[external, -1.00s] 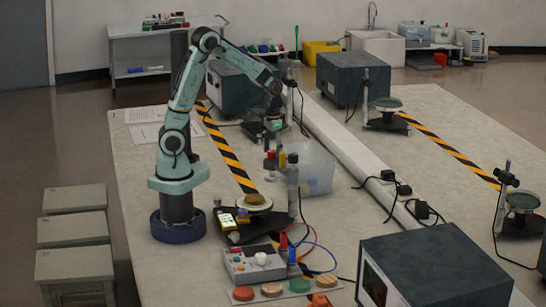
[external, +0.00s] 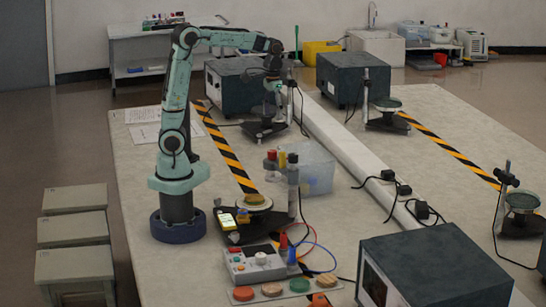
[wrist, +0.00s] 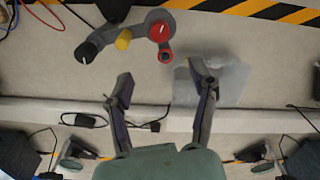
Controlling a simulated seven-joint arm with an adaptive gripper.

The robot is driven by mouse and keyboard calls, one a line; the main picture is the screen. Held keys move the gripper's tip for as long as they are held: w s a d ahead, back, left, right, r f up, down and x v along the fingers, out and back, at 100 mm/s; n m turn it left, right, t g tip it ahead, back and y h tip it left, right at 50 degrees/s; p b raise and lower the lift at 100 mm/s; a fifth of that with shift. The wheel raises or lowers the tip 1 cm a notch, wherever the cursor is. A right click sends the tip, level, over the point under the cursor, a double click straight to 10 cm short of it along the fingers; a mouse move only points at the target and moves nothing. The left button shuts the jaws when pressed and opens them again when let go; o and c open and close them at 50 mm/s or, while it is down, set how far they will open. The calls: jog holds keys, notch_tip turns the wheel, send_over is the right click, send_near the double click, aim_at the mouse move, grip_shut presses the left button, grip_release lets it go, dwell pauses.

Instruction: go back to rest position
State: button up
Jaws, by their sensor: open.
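My gripper (external: 274,98) hangs from the raised arm above the bench, near the far stand. In the wrist view my gripper (wrist: 165,82) has its two dark fingers spread apart with nothing between them. Its fingertips are clear of the bench. My arm stands with its lower links upright and its forearm reaching almost level to the right.
A clear plastic bin (external: 321,177) stands on the bench, with a stand carrying red and yellow parts (wrist: 124,40) beside it. A dark box instrument (external: 230,88) is behind my gripper. A control box (external: 255,265) and coloured discs (external: 272,289) lie in front.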

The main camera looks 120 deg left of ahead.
jog(key=w+d+r+m+t, duration=0.15)
jog(key=d+m, duration=0.25)
jog(key=d, duration=0.5)
jog(key=w+d+r+m, duration=0.1)
jog(key=w+d+m, duration=0.15)
jog(key=d, duration=0.75)
jog(key=s+d+f+m+g, duration=0.1)
jog(key=s+d+f+m, duration=0.4)
jog(key=s+f, duration=0.2)
jog(key=shift+s+d+f+g+y, duration=0.2)
jog(key=shift+s+g+y, duration=0.2)
jog(key=shift+s, duration=0.45)
